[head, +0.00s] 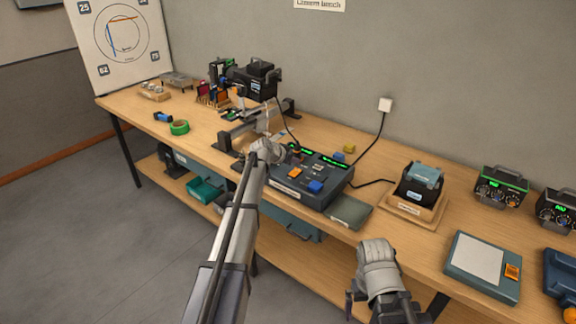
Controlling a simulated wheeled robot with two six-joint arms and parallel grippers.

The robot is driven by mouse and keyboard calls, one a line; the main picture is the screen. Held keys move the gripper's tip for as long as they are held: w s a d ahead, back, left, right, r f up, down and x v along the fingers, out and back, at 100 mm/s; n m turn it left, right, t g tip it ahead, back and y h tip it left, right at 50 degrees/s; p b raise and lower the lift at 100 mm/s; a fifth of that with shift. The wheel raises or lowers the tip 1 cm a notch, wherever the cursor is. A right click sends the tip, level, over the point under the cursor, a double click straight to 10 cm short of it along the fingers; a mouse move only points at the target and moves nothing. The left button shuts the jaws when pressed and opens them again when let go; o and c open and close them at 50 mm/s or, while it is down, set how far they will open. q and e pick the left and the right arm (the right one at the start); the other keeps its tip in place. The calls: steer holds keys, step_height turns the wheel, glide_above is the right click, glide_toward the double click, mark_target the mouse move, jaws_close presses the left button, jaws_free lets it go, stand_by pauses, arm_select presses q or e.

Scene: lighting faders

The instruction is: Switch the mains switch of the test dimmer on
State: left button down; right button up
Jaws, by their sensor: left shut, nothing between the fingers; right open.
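A dark console with green displays (307,187) sits mid-bench. It carries an orange block (295,173), a blue block (315,187) and several small controls. I cannot tell whether it is the test dimmer, and no mains switch can be made out. My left gripper (267,146) is shut and empty at the console's left back corner, in front of a metal stand; I cannot tell whether it touches anything. My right gripper (376,254) is open and empty at the bench's front edge, right of the console. The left arm hides part of the console's left side.
A dark device on a wooden board (418,187) stands right of the console. Two boxes with green displays (500,187) are further right, near a scale-like tray (482,265). A green tape roll (179,127) lies at left.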

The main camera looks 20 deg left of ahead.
mark_target(295, 172)
arm_select(q)
step_height(295, 172, down, 3)
steer(key=shift+f+b, duration=0.1)
steer(key=shift+b, duration=0.9)
arm_select(e)
step_height(295, 172, down, 3)
steer(key=shift+f, duration=0.15)
arm_select(q)
steer(key=shift+w+d+f, duration=0.1)
steer(key=shift+w+f, duration=0.25)
steer(key=shift+s+r, duration=0.1)
steer(key=shift+s, duration=0.1)
arm_select(e)
steer(key=shift+f, duration=0.15)
arm_select(q)
steer(key=shift+w, duration=0.1)
steer(key=shift+w+d, duration=0.25)
steer(key=shift+w, duration=0.45)
